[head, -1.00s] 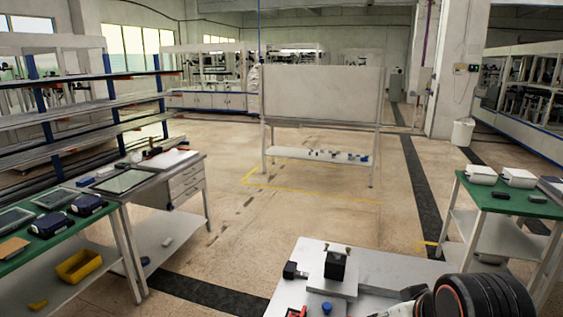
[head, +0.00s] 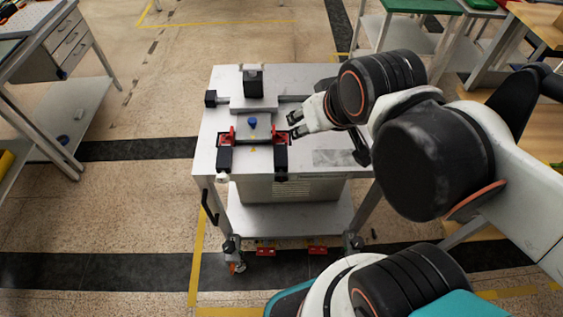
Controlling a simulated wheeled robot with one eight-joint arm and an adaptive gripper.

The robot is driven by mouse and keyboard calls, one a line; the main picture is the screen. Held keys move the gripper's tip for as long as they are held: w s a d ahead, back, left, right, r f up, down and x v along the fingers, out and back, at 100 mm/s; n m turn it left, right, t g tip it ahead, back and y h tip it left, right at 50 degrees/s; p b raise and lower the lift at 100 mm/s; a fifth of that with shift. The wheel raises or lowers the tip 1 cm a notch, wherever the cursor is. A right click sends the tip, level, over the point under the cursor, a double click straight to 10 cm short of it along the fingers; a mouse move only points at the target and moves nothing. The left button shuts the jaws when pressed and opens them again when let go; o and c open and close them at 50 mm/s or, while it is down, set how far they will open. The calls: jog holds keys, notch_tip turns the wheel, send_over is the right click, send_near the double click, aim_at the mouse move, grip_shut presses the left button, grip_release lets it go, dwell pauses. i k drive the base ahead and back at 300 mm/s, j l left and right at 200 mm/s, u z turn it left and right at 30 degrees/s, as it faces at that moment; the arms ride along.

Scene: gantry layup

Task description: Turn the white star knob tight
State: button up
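A small white knob-like piece (head: 222,177) sits at the front left edge of the worktable, just below a black block of the fixture. It is too small to make out a star shape. My gripper (head: 294,125) is over the right part of the table, beside the fixture's right red clamp. Its two dark fingertips are apart with nothing visible between them. It is well to the right of the white piece and behind it.
The worktable (head: 213,133) carries a fixture with a grey plate (head: 254,126), a blue knob (head: 252,122), a left red clamp (head: 225,137), a right red clamp (head: 281,136) and a tall black block (head: 253,84). A green-topped bench stands at the upper right.

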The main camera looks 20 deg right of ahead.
aim_at(223, 178)
jog(key=k+j+z, duration=0.15)
jog(key=k, duration=0.4)
jog(key=k+j+z, duration=0.2)
jog(key=k, duration=0.4)
jog(key=k+j+z, duration=0.15)
jog(key=k, duration=0.45)
jog(key=i+j, duration=0.05)
jog(key=j, duration=0.05)
